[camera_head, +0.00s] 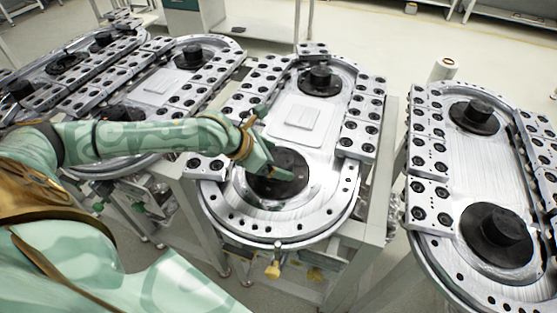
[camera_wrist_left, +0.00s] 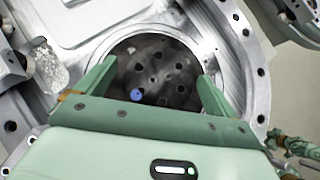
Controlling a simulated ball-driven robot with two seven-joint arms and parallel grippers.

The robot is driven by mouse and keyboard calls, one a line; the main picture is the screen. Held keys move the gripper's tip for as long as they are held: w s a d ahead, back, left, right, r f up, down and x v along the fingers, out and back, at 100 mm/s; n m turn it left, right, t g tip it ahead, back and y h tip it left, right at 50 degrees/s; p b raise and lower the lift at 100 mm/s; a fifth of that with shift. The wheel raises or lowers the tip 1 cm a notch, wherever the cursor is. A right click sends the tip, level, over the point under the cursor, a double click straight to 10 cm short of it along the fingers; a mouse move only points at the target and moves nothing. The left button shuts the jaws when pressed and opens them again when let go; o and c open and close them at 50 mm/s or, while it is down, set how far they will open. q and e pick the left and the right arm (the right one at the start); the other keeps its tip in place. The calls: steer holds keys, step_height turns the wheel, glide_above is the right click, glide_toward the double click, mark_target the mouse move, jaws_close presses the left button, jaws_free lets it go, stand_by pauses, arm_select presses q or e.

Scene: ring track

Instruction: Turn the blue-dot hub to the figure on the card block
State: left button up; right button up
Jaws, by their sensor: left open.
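The blue-dot hub (camera_wrist_left: 165,70) is a dark round disc with several holes, set in a round recess of the silver track. Its blue dot (camera_wrist_left: 137,95) shows at the disc's lower left in the left wrist view. In the head view the hub (camera_head: 292,183) is partly covered by my left gripper (camera_head: 268,163). My left gripper (camera_wrist_left: 158,72) is open, its green fingers on either side of the disc in the picture. I cannot tell whether they touch it. No card block with a readable figure can be made out.
A pale square plate (camera_head: 299,118) lies mid-track, and a second black hub (camera_head: 320,80) stands at the far end. Bolted segments (camera_head: 362,125) line the sides. Similar ring tracks stand left and right (camera_head: 470,160). A white roll (camera_head: 443,69) stands behind.

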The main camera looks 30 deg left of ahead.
arm_select(q)
steer(key=shift+w+d+f, duration=0.25)
steer(key=shift+w+f, duration=0.1)
arm_select(e)
steer(key=shift+d+f, duration=0.1)
steer(key=shift+d, duration=0.05)
